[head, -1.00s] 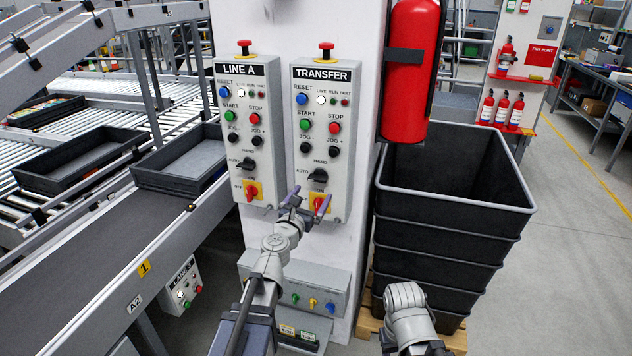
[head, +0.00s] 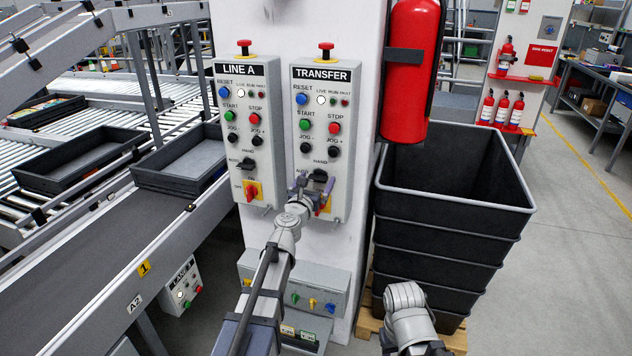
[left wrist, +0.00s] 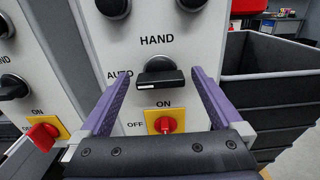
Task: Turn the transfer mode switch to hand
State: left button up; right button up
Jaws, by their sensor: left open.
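The TRANSFER panel (head: 338,130) is on the white column. Its black mode switch (left wrist: 160,76) lies about level below HAND, with its pale mark toward AUTO on the left. In the head view this switch (head: 319,174) is partly behind my left gripper (head: 314,187). My left gripper (left wrist: 160,78) is open and empty, pointing at the panel. In the left wrist view its purple fingers stand on either side of the switch with gaps, apart from it. My right gripper is out of view; only part of my right arm shows.
A red ON/OFF switch (left wrist: 164,122) on a yellow plate sits just below the mode switch. The LINE A panel (head: 238,130) is close on the left. Stacked black bins (head: 450,225) and a fire extinguisher (head: 408,80) stand on the right.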

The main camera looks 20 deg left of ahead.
pick_arm(q)
jog(key=c, duration=1.3)
jog(key=shift+m, duration=0.3)
jog(key=m, duration=0.3)
jog(key=shift+d+m, duration=0.1)
jog(key=shift+m, duration=0.3)
jog(key=m, duration=0.4)
jog(key=shift+m, duration=0.3)
jog(key=m, duration=0.4)
jog(key=shift+f, duration=0.1)
jog(key=shift+d+m, duration=0.1)
jog(key=shift+m, duration=2.3)
